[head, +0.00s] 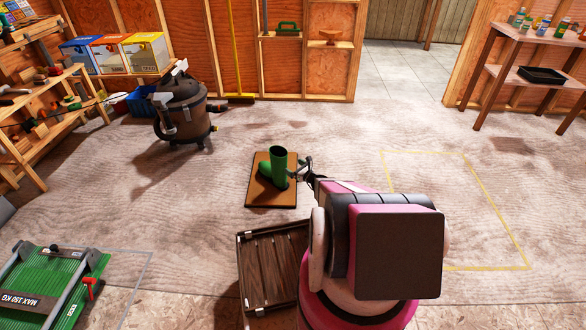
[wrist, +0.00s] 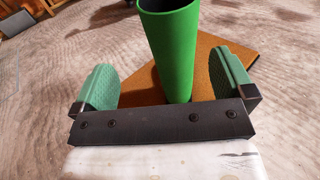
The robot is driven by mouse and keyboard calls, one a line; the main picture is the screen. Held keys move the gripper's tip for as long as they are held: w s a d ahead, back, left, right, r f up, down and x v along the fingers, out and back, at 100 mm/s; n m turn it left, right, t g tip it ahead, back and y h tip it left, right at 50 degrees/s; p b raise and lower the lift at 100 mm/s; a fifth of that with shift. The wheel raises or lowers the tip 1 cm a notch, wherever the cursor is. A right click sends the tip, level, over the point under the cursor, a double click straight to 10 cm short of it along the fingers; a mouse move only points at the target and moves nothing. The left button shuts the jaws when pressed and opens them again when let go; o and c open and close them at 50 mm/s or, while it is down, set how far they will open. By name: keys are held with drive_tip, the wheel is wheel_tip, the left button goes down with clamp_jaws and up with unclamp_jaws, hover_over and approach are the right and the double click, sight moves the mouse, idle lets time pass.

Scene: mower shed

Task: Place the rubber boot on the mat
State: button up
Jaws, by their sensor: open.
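The green rubber boot (head: 278,160) stands upright on the brown mat (head: 260,198) in the head view, its toe pointing left. In the wrist view the boot's shaft (wrist: 170,45) rises between my two green finger pads, with gaps on both sides. The mat also shows behind the fingers (wrist: 210,48). My gripper (head: 298,169) is at the right side of the boot in the head view. It is open, with its fingers wide apart in the wrist view (wrist: 165,75). The boot's foot is hidden in the wrist view.
A slatted wooden crate (head: 243,270) sits in front of the mat, beside my base. A shop vacuum (head: 182,108) stands at the back left. A green platform (head: 45,285) is at the front left. The floor around a yellow outline (head: 465,200) on the right is clear.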

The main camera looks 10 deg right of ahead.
drive_tip(key=s+a+r+n+g+y, duration=0.1)
drive_tip(key=s+a+r+n+g, duration=1)
drive_tip(key=s+a+r+n, duration=0.45)
drive_tip(key=s+d+r+n+g+h, duration=0.2)
drive_tip(key=s+d+r+n+h, duration=0.1)
drive_tip(key=s+r+n+h, duration=0.2)
drive_tip(key=s+d+r+n+g+h, duration=0.2)
drive_tip(key=s+r+n+h, duration=0.3)
drive_tip(key=s+r+n, duration=0.4)
drive_tip(key=s+d, duration=0.1)
drive_tip(key=s, duration=0.1)
drive_tip(key=shift+s+d+r, duration=0.25)
drive_tip(key=shift+s+d, duration=0.05)
